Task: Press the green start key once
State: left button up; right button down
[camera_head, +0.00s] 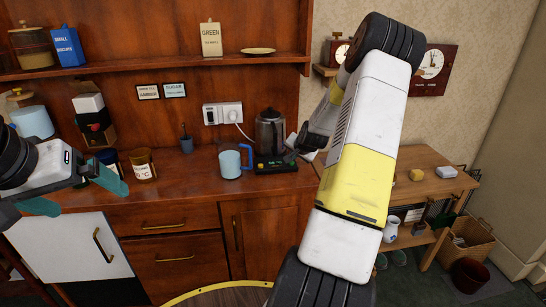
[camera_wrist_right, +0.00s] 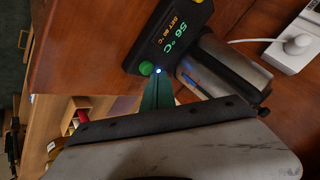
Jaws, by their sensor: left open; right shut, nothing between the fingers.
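The kettle (camera_head: 270,132) stands on a black base (camera_head: 277,166) on the wooden counter. In the right wrist view, the base (camera_wrist_right: 176,22) shows a green 56 °C readout and a yellow SET 80 °C. The round green start key (camera_wrist_right: 146,68) is at the base's edge, beside a small bright light. My right gripper (camera_wrist_right: 157,82) is shut and empty, its tips close by the key; I cannot tell whether they touch it. In the head view, its fingers are hard to make out beside the kettle. My left gripper (camera_head: 92,200) is open and empty over the counter's left part.
A blue mug (camera_head: 231,161) stands just left of the kettle base. A jar (camera_head: 143,165) and a dark cup (camera_head: 186,144) stand further left. A wall socket (camera_head: 222,113) with a plugged-in white cord is behind. A shelf (camera_head: 160,66) runs above.

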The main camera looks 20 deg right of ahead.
aim_at(293, 164)
jog(key=shift+r, duration=0.3)
jog(key=shift+r, duration=2.55)
